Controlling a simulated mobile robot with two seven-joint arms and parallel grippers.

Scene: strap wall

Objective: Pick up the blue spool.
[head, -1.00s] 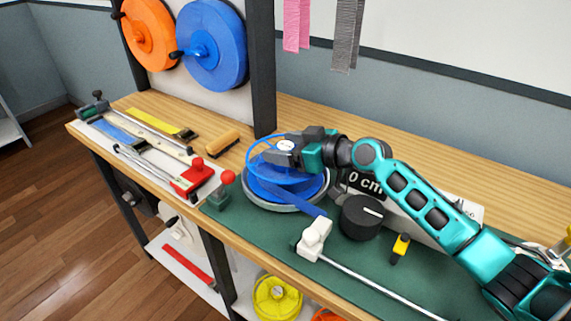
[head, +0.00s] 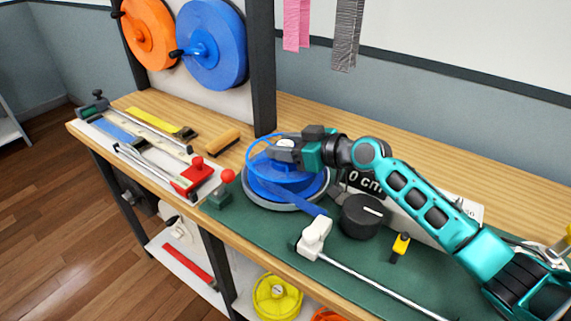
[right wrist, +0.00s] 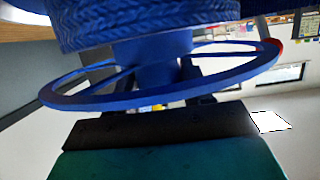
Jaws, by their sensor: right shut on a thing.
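The blue spool (head: 282,184) sits on a round grey base on the bench, with a length of blue strap (head: 300,203) running from it towards the white block. My right gripper (head: 285,147) reaches in from the right and is shut on the spool's upper middle part. The wrist view shows the spool close up, with its wound blue strap (right wrist: 150,25) and a thin spoked rim (right wrist: 130,97) near the gripper. The fingertips are mostly hidden there. My left gripper is not in view.
A black knob (head: 362,215) and a white block (head: 314,238) with a long rod stand near the spool on the green mat (head: 262,225). A red-topped lever (head: 227,178) is close on the left. Tools lie further left. Large orange and blue reels (head: 212,45) hang behind.

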